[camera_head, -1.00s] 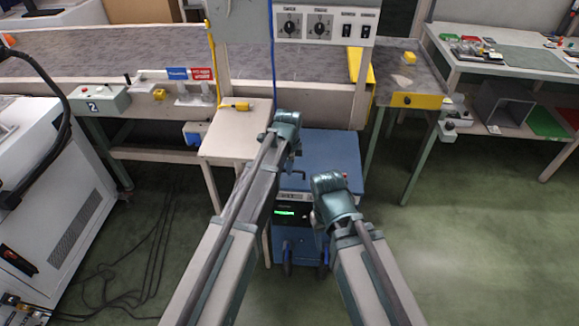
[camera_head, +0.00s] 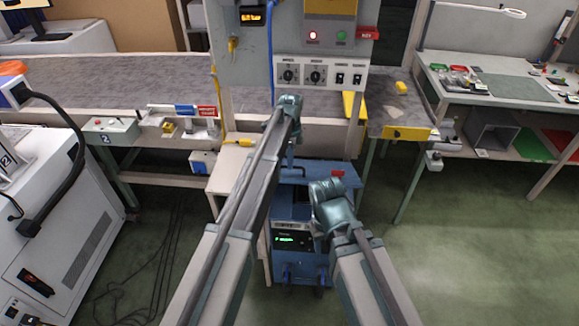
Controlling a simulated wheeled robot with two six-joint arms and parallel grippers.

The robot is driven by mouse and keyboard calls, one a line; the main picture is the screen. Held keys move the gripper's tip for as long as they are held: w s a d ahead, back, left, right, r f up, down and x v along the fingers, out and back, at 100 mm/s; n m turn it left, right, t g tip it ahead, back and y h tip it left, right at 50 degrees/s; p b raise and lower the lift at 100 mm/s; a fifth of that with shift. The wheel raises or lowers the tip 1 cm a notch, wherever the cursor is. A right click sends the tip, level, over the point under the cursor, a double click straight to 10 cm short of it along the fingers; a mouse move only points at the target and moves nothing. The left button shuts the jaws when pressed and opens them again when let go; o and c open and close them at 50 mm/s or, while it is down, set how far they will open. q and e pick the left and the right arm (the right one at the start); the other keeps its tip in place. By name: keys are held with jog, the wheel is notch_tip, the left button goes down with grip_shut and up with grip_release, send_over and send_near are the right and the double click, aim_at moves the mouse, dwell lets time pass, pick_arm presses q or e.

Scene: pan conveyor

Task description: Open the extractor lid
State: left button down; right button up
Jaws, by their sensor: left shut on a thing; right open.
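The extractor is a blue box (camera_head: 288,215) with a green lit display on its front, standing on the floor between my arms. Its blue top (camera_head: 335,166) shows partly behind my arms. My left gripper (camera_head: 291,140) is above the extractor's rear left, pointing down, shut on a narrow blue part that looks like the lid's edge or handle. My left wrist hides most of this contact, so how far the lid is raised cannot be told. My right gripper (camera_head: 318,228) is open and empty, close to the extractor's front right; its fingers are mostly hidden.
A conveyor (camera_head: 130,80) runs behind, with a control panel (camera_head: 320,74) above the extractor. A small pale table (camera_head: 228,170) stands at the extractor's left. A white machine (camera_head: 65,225) is at far left. A workbench (camera_head: 500,85) is at right; the green floor before it is clear.

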pick_arm(q)
jog(key=shift+w+r+p, duration=0.35)
jog(key=shift+w+r, duration=0.2)
jog(key=shift+w, duration=0.2)
jog(key=shift+w+r+p, duration=0.3)
jog(key=shift+w+r, duration=0.2)
jog(key=shift+w, duration=0.2)
jog(key=c, duration=1.2)
grip_release()
jog(key=shift+w+f, duration=0.1)
jog(key=o, duration=0.3)
jog(key=shift+w+f, duration=0.15)
jog(key=shift+w, duration=0.05)
jog(key=shift+s, duration=0.15)
jog(key=shift+s, duration=0.15)
jog(key=shift+r, duration=0.2)
jog(key=r+p, duration=1.3)
jog(key=p, duration=0.1)
jog(key=shift+w+r, duration=0.3)
jog(key=shift+w, duration=0.1)
